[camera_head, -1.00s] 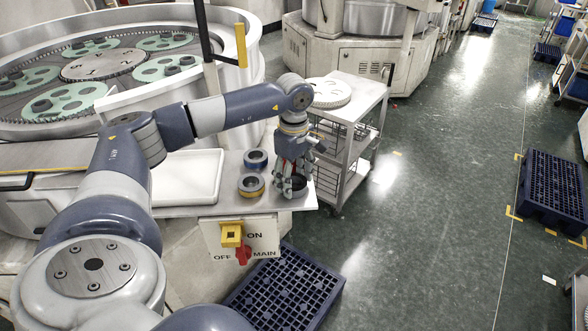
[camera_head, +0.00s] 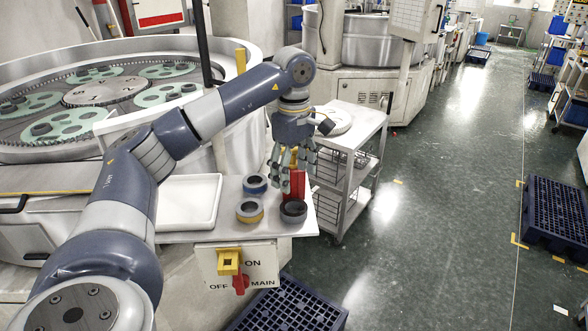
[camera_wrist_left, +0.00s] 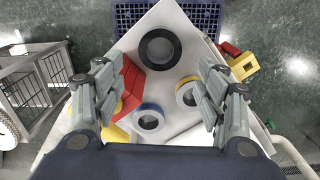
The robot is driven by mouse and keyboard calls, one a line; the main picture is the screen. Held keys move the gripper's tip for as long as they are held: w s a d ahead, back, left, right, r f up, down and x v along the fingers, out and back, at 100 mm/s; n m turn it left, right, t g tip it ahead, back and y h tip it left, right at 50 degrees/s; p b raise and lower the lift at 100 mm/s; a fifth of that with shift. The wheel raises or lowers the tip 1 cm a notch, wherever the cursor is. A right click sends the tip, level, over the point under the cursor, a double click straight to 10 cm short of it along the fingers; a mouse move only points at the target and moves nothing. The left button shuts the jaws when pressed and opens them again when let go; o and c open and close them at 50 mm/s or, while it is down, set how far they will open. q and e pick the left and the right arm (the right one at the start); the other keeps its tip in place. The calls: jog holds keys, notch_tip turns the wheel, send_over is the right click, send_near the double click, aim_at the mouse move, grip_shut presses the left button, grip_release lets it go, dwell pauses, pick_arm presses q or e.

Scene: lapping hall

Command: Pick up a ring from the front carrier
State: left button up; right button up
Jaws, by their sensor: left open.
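The front carrier (camera_head: 62,124) is a green disc with holes on the round machine at the left of the head view. A dark ring (camera_head: 41,129) sits on it. My left gripper (camera_head: 292,178) is open and empty, pointing down, well right of the carrier and above a light shelf. Below it on the shelf lie a black ring (camera_head: 293,211), a yellow-sided ring (camera_head: 250,210) and a blue-sided ring (camera_head: 255,184). In the left wrist view the black ring (camera_wrist_left: 160,49), yellow one (camera_wrist_left: 187,93) and blue one (camera_wrist_left: 149,117) show between the spread fingers. My right gripper is not in view.
A red object (camera_head: 297,186) stands on the shelf behind the left fingers. A white tray (camera_head: 190,203) lies left of the rings. A yellow and red switch (camera_head: 229,262) is on the front panel. A grey cart (camera_head: 340,180) stands at the right.

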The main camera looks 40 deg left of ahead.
pick_arm(q)
jog(key=shift+r, duration=1.35)
